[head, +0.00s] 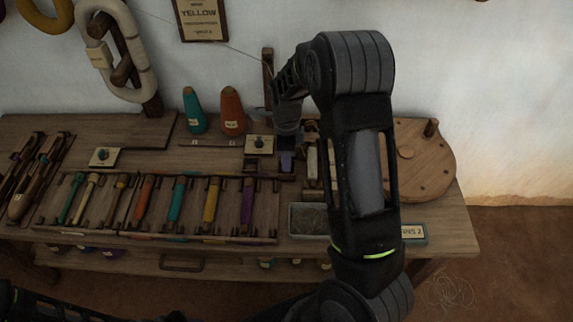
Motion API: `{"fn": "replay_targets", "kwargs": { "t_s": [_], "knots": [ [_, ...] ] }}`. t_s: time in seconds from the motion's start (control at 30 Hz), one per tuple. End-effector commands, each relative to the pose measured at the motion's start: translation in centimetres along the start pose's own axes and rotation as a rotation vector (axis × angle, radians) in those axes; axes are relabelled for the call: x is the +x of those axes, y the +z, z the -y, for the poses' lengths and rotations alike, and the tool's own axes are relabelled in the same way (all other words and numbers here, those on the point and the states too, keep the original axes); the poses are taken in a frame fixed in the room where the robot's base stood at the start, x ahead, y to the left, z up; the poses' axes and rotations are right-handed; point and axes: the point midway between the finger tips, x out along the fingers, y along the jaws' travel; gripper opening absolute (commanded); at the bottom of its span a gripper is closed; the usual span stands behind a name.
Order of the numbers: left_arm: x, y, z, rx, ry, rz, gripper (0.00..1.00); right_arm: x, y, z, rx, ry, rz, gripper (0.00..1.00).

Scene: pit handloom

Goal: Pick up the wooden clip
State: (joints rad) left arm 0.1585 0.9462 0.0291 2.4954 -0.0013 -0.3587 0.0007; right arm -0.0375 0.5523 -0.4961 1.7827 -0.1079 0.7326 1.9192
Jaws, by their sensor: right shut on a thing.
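My right arm rises from the lower right and bends over at the top. Its gripper (286,130) points down over the back of the wooden bench (225,158), near small wooden fittings. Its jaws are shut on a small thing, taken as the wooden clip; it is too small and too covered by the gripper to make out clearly.
A rack (107,221) of several colored bobbins lies in front. Teal (193,110) and orange (232,111) cones stand left of the gripper. A grey tray (308,221) sits at the front, and a round wooden board (424,165) to the right, partly behind my arm.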

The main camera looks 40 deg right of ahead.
Motion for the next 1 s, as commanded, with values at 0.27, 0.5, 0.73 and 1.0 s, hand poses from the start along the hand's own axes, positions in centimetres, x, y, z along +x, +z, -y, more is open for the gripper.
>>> {"fn": "replay_targets", "kwargs": {
  "t_s": [0.27,0.5,0.73,1.0],
  "knots": [
    [0.0,0.0,0.0,0.000,0.000,0.000,0.32,-0.1,0.0,0.0,0.000,0.000,0.000,0.00],
    [-0.1,0.0,0.0,0.000,0.000,0.000,0.32,-2.4,0.1,0.1,-0.001,-0.004,0.002,0.00],
    [-0.3,0.0,-0.1,0.000,0.000,0.000,0.32,-6.9,0.1,0.1,-0.002,-0.005,0.003,0.00],
    [-0.4,0.0,-0.1,0.000,0.000,0.000,0.32,-9.9,0.0,0.0,-0.001,-0.001,0.000,0.00]
  ]
}}
